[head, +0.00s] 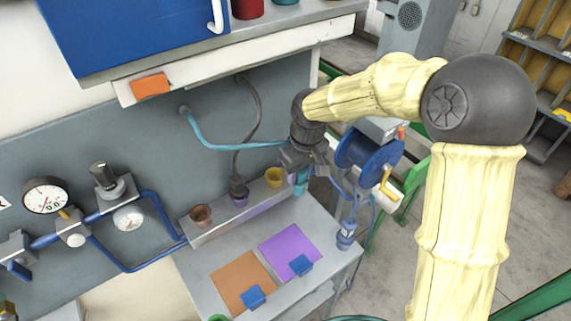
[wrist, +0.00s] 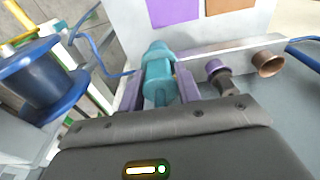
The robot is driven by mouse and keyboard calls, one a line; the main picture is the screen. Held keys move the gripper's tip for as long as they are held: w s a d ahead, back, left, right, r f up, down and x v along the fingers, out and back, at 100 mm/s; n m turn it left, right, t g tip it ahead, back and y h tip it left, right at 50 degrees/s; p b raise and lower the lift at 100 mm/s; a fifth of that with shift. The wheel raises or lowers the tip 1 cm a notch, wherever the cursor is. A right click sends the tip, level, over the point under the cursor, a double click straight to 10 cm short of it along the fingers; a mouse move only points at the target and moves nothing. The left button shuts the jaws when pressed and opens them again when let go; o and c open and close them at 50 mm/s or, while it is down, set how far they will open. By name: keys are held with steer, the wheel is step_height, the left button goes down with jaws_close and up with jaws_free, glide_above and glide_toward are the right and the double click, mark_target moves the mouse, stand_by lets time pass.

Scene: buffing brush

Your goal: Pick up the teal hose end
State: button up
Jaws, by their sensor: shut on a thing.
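The teal hose (head: 225,147) leaves the grey wall panel and runs right to my gripper (head: 303,168). In the wrist view, the teal hose end (wrist: 158,72) sits between the two purple-grey fingers of my gripper (wrist: 161,92), which are shut on it. In the head view, a teal piece (head: 300,188) shows just below my gripper, beside the right end of the ledge. I cannot tell from this view whether it touches the ledge.
A ledge (head: 222,232) carries a brown cup (head: 201,215), a yellow cup (head: 274,177) and a purple fitting (head: 240,199) with a dark hose. Purple (head: 289,250) and orange (head: 241,283) squares lie on the bench. A blue reel (head: 368,158) stands behind my gripper.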

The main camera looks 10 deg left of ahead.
steer(key=s+d+b, duration=0.1)
steer(key=s+d, duration=0.3)
steer(key=shift+d, duration=0.4)
